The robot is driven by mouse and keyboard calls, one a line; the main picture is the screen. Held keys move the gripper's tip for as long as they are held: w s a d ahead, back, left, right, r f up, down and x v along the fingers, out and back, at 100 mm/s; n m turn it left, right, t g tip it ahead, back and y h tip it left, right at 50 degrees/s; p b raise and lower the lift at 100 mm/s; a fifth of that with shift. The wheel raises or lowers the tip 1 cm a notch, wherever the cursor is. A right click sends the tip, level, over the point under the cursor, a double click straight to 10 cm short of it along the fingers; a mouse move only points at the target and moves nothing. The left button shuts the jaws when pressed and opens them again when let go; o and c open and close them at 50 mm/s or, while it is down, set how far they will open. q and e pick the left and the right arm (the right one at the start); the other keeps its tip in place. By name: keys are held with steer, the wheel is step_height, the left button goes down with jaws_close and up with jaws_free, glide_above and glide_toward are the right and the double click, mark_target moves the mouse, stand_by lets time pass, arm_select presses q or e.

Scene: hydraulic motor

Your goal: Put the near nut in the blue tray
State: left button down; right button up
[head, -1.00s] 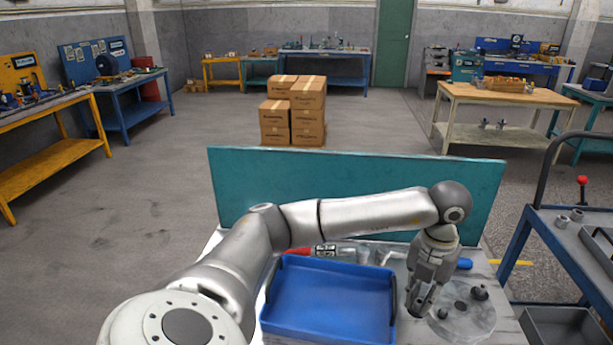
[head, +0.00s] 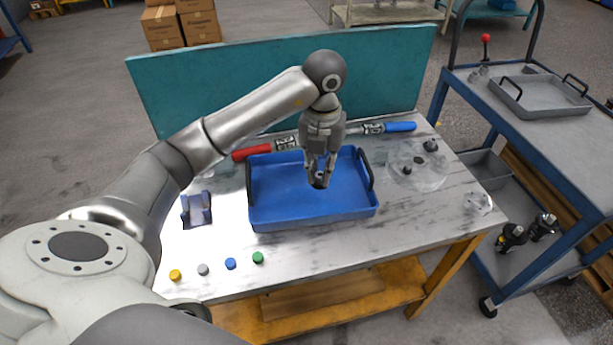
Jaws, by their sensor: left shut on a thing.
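The blue tray (head: 275,215) lies on the middle of the workbench, with a dark handle at each side. My left gripper (head: 319,184) is over the tray, pointing down, shut on a small dark nut (head: 320,182). The fingers hide most of the nut. I cannot tell how high it is above the tray floor. A round pale plate (head: 417,170) lies to the right of the tray, with a dark nut (head: 430,145) at its far side and a small dark piece (head: 407,170) near its middle. My right gripper is not in view.
Red-handled (head: 252,153) and blue-handled (head: 400,127) tools lie behind the tray, before a teal panel (head: 270,85). A grey-blue bracket (head: 196,209) stands left of the tray. Several coloured caps (head: 230,263) line the front. A cart (head: 545,135) stands at the right.

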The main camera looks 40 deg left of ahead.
arm_select(q)
steer(key=w+a+f, duration=0.2)
steer(key=a+f, duration=0.2)
steer(key=f, duration=0.1)
steer(key=shift+w+a+p, duration=0.25)
steer(key=shift+w+p, duration=0.15)
steer(key=shift+w+a+f, duration=0.35)
steer(key=shift+a+f, duration=0.15)
steer(key=shift+f, duration=0.2)
step_height(320, 180, down, 2)
steer(key=shift+f+p, duration=0.2)
steer(key=shift+p, duration=0.4)
steer(key=shift+f, duration=0.35)
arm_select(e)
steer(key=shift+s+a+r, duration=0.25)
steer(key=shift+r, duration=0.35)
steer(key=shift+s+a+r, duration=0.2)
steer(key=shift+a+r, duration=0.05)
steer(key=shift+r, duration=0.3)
arm_select(q)
steer(key=shift+f, duration=0.2)
steer(key=c, duration=1.4)
jaws_free()
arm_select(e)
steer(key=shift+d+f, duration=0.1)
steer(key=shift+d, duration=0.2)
